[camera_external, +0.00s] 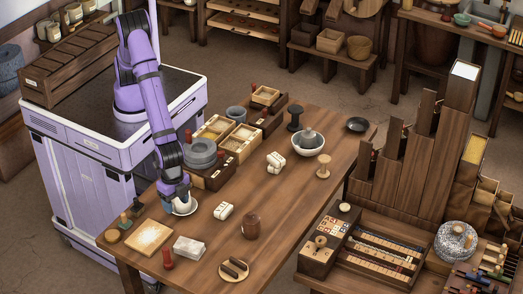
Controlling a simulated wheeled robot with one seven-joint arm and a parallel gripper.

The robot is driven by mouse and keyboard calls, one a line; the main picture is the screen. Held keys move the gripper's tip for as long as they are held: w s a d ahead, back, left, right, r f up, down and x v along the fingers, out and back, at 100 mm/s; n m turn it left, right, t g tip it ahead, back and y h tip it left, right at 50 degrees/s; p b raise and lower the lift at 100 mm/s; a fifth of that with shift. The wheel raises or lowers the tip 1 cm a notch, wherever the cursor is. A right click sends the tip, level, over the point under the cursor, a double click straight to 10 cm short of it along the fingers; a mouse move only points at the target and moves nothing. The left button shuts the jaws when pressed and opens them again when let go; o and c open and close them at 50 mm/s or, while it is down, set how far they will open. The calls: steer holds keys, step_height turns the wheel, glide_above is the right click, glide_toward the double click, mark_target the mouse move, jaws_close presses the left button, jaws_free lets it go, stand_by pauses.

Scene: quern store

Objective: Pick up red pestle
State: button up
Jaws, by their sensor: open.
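A small red upright piece that looks like the red pestle (167,260) stands at the near left of the wooden table (285,215), left of a pale grey block. A second slim red upright piece (188,137) shows behind the grey round stone, partly hidden; I cannot tell whether it is a handle or a pestle. My gripper (184,202) points down over a white cup or bowl (190,210), behind and to the right of the near red piece and apart from it. My gripper is open; its fingertips are small and partly lost against the cup.
A brown jar (251,226) and a plate with dark sticks (233,269) stand to the right. The grey quern stone (201,154) is beside my arm.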

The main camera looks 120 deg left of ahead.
glide_above(165, 249)
step_height(165, 249, down, 10)
steer(key=shift+w+f, duration=0.1)
steer(key=shift+w, duration=0.05)
step_height(165, 249, down, 5)
steer(key=shift+d+f, duration=0.1)
steer(key=shift+f, duration=0.1)
steer(key=shift+a+f, duration=0.2)
steer(key=shift+f, duration=2.4)
steer(key=shift+c, duration=0.5)
steer(key=c, duration=0.9)
